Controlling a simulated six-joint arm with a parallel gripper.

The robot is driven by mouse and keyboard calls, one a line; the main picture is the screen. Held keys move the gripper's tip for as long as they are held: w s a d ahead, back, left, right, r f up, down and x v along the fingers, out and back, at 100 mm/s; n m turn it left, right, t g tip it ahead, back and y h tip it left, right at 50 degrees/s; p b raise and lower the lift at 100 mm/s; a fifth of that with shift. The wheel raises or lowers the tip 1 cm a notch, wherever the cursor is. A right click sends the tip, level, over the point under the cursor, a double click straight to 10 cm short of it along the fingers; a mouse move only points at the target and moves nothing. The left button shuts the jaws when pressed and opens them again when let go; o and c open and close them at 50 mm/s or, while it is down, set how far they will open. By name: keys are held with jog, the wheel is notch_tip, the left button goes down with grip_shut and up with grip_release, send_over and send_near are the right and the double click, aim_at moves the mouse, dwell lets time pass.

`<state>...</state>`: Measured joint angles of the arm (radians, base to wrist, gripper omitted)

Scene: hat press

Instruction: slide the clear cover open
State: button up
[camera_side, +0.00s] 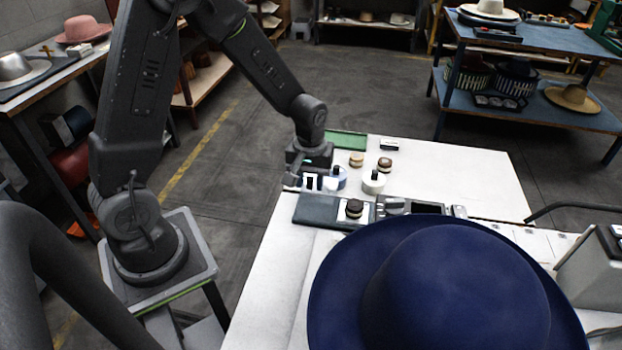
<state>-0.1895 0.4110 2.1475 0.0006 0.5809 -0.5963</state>
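My gripper (309,180) points down over the left edge of the white table, just behind a dark flat panel (318,209). Its fingers are small and dark here, and I cannot tell whether they are open or shut. A dark round knob (354,209) sits on a pale plate at the right part of the panel. I cannot make out the clear cover with certainty; any see-through surface near the panel is too small to tell apart. A bluish-white round item (336,178) stands close to the right of my gripper.
A large navy hat (455,285) fills the front right. A white jar with a black top (374,181), small round pieces (385,165) and a green tray (346,140) are on the white table (470,185). The table's right side is mostly clear.

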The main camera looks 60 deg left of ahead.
jog(key=shift+o, duration=0.3)
notch_tip(320, 180, up, 14)
dwell(0.4)
jog(key=s+d+r+m+t, duration=0.2)
jog(key=s+d+r+m, duration=0.1)
jog(key=s, duration=0.4)
jog(key=s+d+r+m+t, duration=0.3)
jog(key=s+m, duration=0.3)
jog(key=s, duration=0.2)
jog(key=shift+s+d+r+t, duration=0.2)
jog(key=shift+d+r+t, duration=0.15)
jog(key=shift+r, duration=0.35)
